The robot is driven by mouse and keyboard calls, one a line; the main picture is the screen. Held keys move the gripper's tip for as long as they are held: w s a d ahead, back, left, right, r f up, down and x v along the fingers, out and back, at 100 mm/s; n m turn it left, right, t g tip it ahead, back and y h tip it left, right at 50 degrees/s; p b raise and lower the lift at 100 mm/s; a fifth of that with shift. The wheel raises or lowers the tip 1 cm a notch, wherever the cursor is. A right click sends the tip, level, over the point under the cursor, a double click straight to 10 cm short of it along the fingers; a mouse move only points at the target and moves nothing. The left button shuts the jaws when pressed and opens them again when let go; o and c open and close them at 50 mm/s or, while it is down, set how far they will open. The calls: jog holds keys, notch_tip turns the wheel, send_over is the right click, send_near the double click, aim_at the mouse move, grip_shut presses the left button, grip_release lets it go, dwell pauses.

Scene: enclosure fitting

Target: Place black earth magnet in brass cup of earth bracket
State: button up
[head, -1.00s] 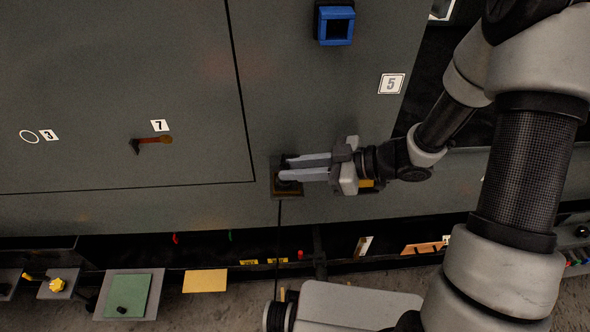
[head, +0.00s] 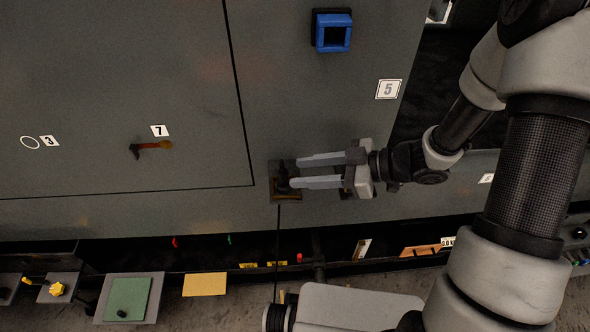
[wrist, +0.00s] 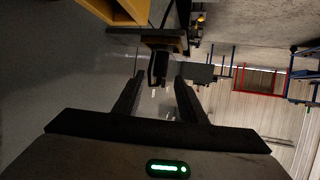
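The earth bracket (head: 288,196), a dark plate with a brownish brass part, is on the grey panel in the head view. The black magnet (head: 283,178) sits upright at the bracket, seemingly in its brass cup; the cup's rim is too dark to see clearly. My gripper (head: 295,173) is just right of the magnet, with its two fingers apart and nothing held between them. In the wrist view the dark magnet (wrist: 158,70) shows beyond the open fingertips (wrist: 156,82), with the bracket (wrist: 164,38) behind it. I cannot tell whether a fingertip still touches the magnet.
A blue square socket (head: 333,36) is above on the panel, near label 5 (head: 388,89). A thin dark line runs down below the bracket. Plates, including a green pad (head: 128,299), lie along the bottom.

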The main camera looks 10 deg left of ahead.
jog(key=p+v, duration=0.1)
jog(key=v, duration=0.7)
jog(key=shift+d+r+p, duration=0.2)
jog(key=shift+d+p, duration=0.1)
jog(key=shift+s, duration=0.1)
